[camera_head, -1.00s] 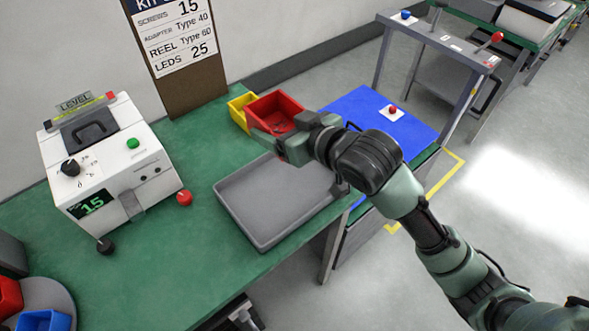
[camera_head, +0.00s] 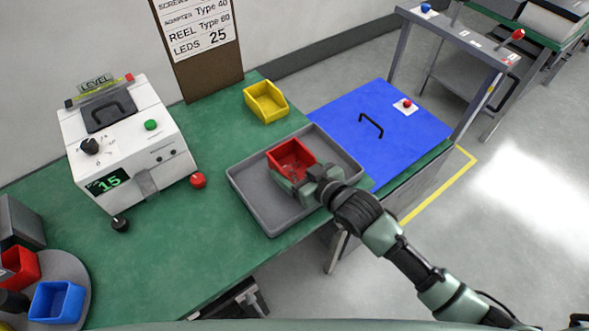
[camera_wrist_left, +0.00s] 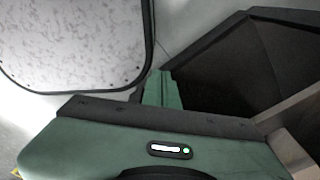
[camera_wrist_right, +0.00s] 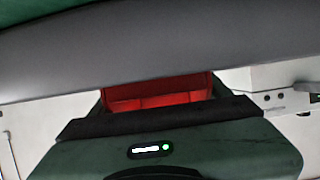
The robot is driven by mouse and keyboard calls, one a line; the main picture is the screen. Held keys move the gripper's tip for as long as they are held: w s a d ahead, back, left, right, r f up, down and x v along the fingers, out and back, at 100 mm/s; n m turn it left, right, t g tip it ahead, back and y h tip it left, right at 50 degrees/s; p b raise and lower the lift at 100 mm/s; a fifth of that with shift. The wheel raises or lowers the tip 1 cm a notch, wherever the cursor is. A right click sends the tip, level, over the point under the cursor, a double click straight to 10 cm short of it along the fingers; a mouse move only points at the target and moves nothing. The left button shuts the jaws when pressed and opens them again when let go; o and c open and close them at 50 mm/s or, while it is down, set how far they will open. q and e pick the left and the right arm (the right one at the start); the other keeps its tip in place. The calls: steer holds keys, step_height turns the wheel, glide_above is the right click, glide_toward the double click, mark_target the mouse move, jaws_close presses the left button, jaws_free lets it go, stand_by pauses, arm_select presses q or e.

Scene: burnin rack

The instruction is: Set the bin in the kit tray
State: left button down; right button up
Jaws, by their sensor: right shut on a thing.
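The red bin (camera_head: 290,156) is inside the outline of the grey kit tray (camera_head: 262,212), toward its back middle. I cannot tell whether its underside touches the tray floor. My right gripper (camera_head: 303,184) is shut on the bin's near right side. In the right wrist view the red bin (camera_wrist_right: 155,92) shows between the fingers, with a broad grey surface (camera_wrist_right: 150,50) across the picture. My left gripper (camera_wrist_left: 160,90) shows only in part in the left wrist view, and its jaw opening is not clear.
A yellow bin (camera_head: 265,103) stands behind the tray on the green bench (camera_head: 190,240). A white level machine (camera_head: 128,145) with a red knob is at left. Blue (camera_head: 57,302) and red (camera_head: 20,267) bins are at lower left.

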steer(key=shift+f, duration=0.75)
steer(key=shift+f, duration=0.15)
steer(key=o, duration=1.4)
